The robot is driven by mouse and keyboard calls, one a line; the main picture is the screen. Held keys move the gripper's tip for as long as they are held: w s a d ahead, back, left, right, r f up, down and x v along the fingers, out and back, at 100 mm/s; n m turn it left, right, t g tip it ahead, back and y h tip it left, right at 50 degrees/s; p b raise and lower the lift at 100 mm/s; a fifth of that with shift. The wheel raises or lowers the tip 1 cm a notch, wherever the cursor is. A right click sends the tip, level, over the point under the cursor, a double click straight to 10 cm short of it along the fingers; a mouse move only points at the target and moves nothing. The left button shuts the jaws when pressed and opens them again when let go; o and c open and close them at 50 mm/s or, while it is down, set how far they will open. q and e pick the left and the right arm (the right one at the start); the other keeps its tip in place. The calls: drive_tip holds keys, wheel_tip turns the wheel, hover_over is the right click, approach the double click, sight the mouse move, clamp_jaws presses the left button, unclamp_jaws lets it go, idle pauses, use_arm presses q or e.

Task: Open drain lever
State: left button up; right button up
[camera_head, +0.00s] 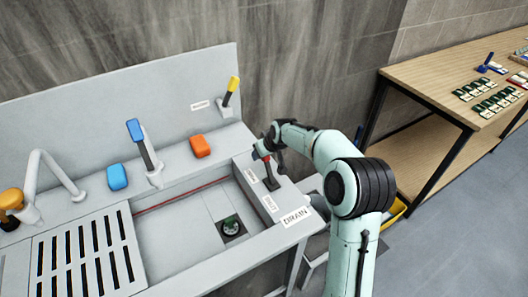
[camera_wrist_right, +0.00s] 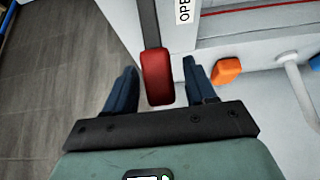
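The drain lever has a dark shaft and a red handle (camera_wrist_right: 158,77). In the head view its dark shaft (camera_head: 271,181) stands on the sink's right ledge, beside the DRAIN label (camera_head: 296,216); my gripper partly hides the handle. My right gripper (camera_head: 265,149) is at the top of the lever. In the right wrist view my right gripper (camera_wrist_right: 160,72) is open, with its two dark fingers on either side of the red handle and gaps showing on both sides. My left gripper is not in view.
A blue-handled lever (camera_head: 147,152), a yellow-handled lever (camera_head: 230,91), an orange block (camera_head: 200,146) and a blue block (camera_head: 117,177) stand along the back ledge. A wooden table (camera_head: 433,81) stands at the right.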

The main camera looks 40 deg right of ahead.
drive_tip(key=v, duration=1.3)
drive_tip(key=shift+r+b, duration=0.2)
drive_tip(key=shift+b, duration=0.25)
